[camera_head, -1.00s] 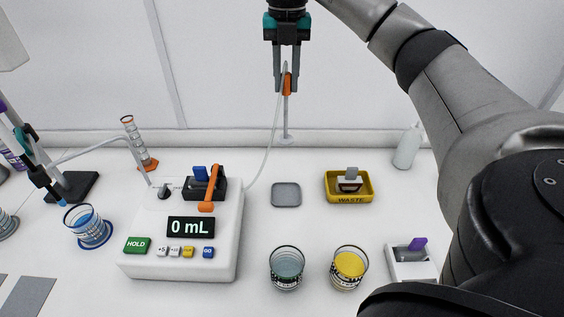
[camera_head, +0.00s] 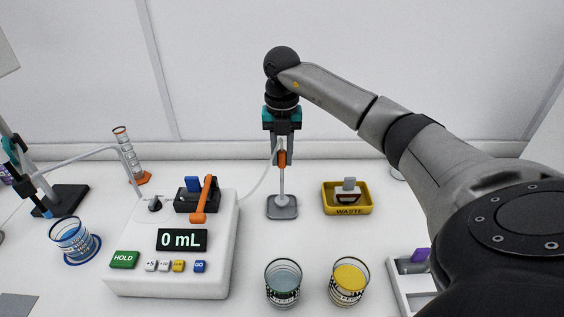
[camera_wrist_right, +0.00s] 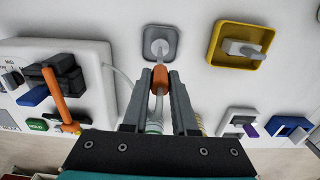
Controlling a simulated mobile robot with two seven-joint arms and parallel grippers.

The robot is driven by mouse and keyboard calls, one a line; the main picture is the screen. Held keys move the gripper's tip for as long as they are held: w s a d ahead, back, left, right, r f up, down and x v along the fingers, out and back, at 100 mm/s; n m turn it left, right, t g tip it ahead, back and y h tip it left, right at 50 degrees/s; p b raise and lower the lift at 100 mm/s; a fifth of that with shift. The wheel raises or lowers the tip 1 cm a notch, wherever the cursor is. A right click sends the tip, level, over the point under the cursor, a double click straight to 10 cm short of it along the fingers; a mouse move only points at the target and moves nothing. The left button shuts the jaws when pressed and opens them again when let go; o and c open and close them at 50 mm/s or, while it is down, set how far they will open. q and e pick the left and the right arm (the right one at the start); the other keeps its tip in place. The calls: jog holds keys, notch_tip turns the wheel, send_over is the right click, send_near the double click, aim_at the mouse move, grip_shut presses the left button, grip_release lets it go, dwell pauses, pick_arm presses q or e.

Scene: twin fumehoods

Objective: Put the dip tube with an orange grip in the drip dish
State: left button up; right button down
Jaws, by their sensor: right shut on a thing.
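The dip tube (camera_head: 282,180) hangs upright, with its orange grip (camera_head: 282,158) between the fingers of my right gripper (camera_head: 282,153). My right gripper is shut on that grip, which also shows in the right wrist view (camera_wrist_right: 160,77). The tube's pale round foot (camera_head: 282,200) is over the grey square drip dish (camera_head: 283,212). In the right wrist view the foot lies within the outline of the dish (camera_wrist_right: 148,54). I cannot tell whether the foot touches the dish floor. A clear hose (camera_head: 258,184) runs from the tube to the white pump. My left gripper is not in view.
The white pump (camera_head: 125,280) reads 0 mL and stands left of the dish. A yellow waste tray (camera_head: 347,211) stands to the right. Two beakers, one grey-green (camera_head: 283,287) and one yellow (camera_head: 348,283), stand in front. The back wall is close behind.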

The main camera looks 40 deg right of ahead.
notch_tip(320, 180, down, 2)
jog(key=shift+f, duration=0.1)
jog(key=shift+f, duration=0.15)
jog(key=c, duration=0.7)
grip_release()
notch_tip(320, 180, up, 12)
jog(key=shift+r, duration=0.2)
